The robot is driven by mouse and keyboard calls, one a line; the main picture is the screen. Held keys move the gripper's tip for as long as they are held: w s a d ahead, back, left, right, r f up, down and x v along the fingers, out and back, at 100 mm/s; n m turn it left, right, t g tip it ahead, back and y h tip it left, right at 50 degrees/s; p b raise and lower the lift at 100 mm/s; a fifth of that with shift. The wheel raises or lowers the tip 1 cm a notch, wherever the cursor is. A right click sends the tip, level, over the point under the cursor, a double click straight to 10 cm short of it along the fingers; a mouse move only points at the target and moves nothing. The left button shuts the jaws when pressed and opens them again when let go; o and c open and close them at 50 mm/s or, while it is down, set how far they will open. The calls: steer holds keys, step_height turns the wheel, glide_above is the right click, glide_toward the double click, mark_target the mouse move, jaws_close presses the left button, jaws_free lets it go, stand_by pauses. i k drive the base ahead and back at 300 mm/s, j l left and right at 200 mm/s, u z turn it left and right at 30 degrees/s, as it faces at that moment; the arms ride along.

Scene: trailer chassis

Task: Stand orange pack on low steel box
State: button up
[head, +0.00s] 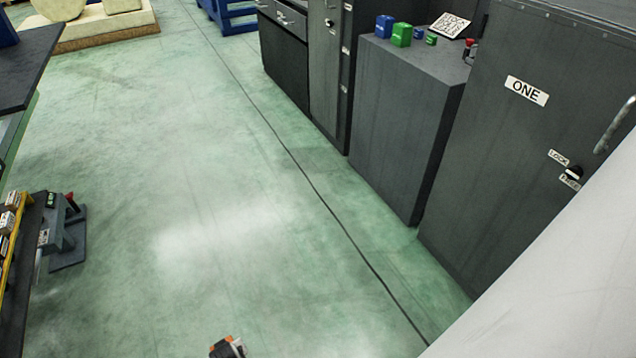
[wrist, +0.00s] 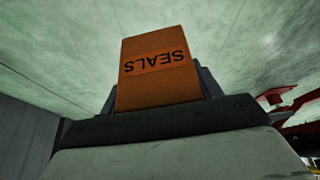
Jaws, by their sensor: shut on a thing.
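The orange pack (wrist: 157,48) carries a dark label reading SEALS, upside down in the wrist view. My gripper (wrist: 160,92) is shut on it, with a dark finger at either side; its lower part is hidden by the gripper. The pack also shows in the head view as a small orange patch (head: 220,349) at the bottom edge, over the floor. A low dark grey steel box (head: 395,125) stands right of centre in the head view, between taller cabinets, well apart from my gripper. Its top is visible.
On the box's top stand a blue pack (head: 384,26), a green pack (head: 402,35), smaller blocks and a tilted sign (head: 450,25). The top's front part is bare. A tall cabinet marked ONE (head: 520,150) stands right. Green floor (head: 220,190) is clear between.

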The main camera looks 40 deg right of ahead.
mark_target(443, 62)
steer(key=i, duration=1.1)
steer(key=i+j+z, duration=0.2)
steer(key=i, duration=0.75)
steer(key=z, duration=1.15)
